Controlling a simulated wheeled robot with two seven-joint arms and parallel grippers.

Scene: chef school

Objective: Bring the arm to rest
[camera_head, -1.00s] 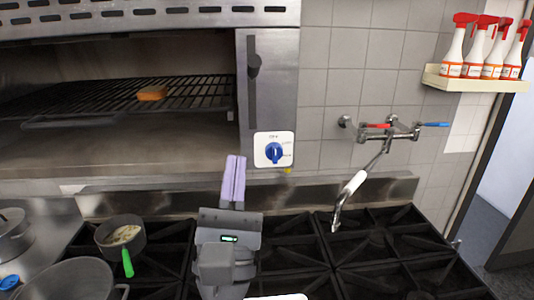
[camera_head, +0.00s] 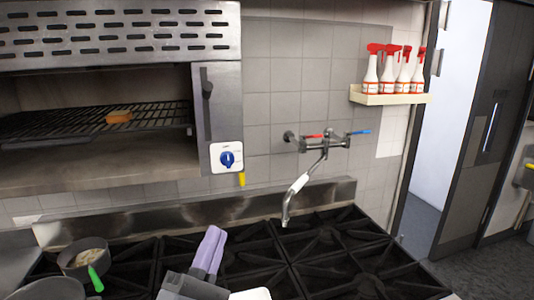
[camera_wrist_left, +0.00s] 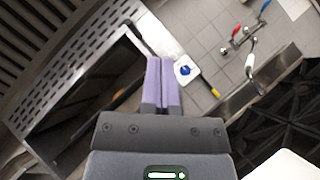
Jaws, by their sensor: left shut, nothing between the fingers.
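My left gripper (camera_head: 210,249) reaches up from the bottom of the head view, over the stove. Its two purple fingers are together with nothing between them. The left wrist view also shows the shut fingers (camera_wrist_left: 162,85), pointing toward the oven and wall. The fingers touch nothing that I can see. My right gripper is in neither view now.
The stove grates (camera_head: 325,245) lie below the gripper. A pot with a green handle (camera_head: 85,258) stands at left. An open oven (camera_head: 100,165) holds an orange item (camera_head: 118,117). A faucet (camera_head: 300,185) hangs over the stove; spray bottles (camera_head: 388,75) stand on a shelf.

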